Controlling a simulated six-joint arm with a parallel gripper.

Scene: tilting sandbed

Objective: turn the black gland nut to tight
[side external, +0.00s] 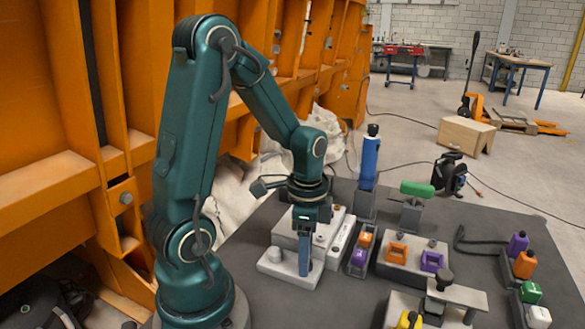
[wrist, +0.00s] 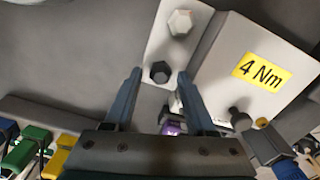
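A black hex nut (wrist: 159,72), which looks like the gland nut, sits on a light grey plate (wrist: 160,45) in the wrist view. A larger grey hex head (wrist: 180,22) is on the same plate. My gripper (wrist: 159,78) is open, with one finger to each side of the black nut in the picture. No contact with the nut shows, and the height of the tips over it is hard to tell. In the side view my gripper (side external: 304,268) points down at the pale block (side external: 272,262) on the left of the bench. The nut is not visible there.
A grey box with a yellow "4 Nm" label (wrist: 262,71) stands right beside the plate. A blue upright cylinder (side external: 369,160), a tray with orange and purple parts (side external: 357,252), a green-handled fixture (side external: 417,189) and a grey clamp stand (side external: 455,294) lie to the right.

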